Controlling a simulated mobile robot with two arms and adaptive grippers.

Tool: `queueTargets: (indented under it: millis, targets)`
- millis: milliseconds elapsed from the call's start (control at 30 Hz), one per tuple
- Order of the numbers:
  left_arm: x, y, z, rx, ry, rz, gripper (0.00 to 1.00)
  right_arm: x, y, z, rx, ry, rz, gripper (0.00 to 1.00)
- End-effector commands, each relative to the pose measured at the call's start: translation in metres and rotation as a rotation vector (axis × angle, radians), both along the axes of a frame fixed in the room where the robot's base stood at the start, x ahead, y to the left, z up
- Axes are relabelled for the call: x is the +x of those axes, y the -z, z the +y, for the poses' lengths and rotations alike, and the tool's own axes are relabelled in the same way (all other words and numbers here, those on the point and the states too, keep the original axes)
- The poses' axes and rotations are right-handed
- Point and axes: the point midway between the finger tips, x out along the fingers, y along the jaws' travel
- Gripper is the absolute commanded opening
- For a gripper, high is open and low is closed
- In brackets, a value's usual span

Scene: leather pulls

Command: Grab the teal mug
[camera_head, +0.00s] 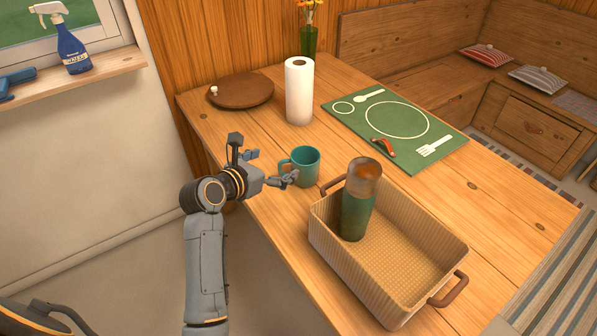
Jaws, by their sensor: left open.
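The teal mug (306,167) stands upright on the wooden table, near its left edge. Its handle points left, toward my left gripper. My left gripper (272,166) is open and comes in from the left at the mug's handle side. One finger reaches in front of the mug's lower left and the other is behind, farther left. I cannot tell whether a finger touches the mug. My right gripper is not in view.
A wicker basket (432,262) with a green and brown bottle (357,205) stands close on the mug's right. A bench lines the back.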

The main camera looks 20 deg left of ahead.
Motion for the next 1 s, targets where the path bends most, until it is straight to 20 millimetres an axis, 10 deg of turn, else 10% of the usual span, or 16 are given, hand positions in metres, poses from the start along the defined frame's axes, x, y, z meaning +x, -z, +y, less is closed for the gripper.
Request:
queueTargets:
  millis: [1000]
  targets:
    - [0.103,0.062,-0.039,-0.036,0.024,0.031,1.0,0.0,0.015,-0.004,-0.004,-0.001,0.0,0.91]
